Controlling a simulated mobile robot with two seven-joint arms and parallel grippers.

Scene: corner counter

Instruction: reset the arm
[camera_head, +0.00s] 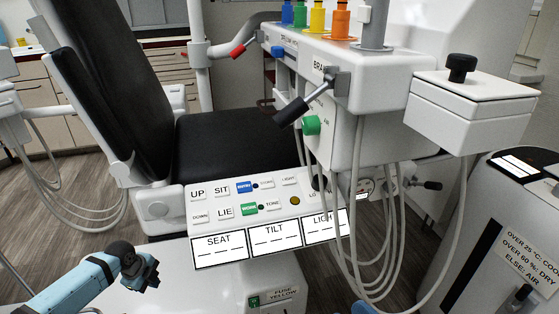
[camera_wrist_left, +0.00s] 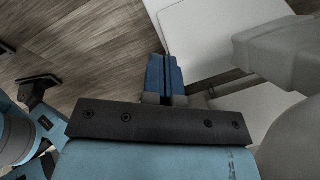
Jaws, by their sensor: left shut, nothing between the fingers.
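My left arm, pale blue with a dark wrist, comes in from the lower left in the head view. Its gripper (camera_head: 150,279) is in front of the white control panel's left side, over the lower white housing. In the left wrist view the two blue fingers (camera_wrist_left: 165,76) are pressed together, with nothing between them. Wood floor and pale flat surfaces show past the fingertips.
A dental chair with a black seat (camera_head: 230,142) stands behind the button panel (camera_head: 264,203). A white instrument unit (camera_head: 385,75) with hanging hoses is at upper right. A white lidded box (camera_head: 470,104) juts out right. Wood floor (camera_head: 45,225) is open at left.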

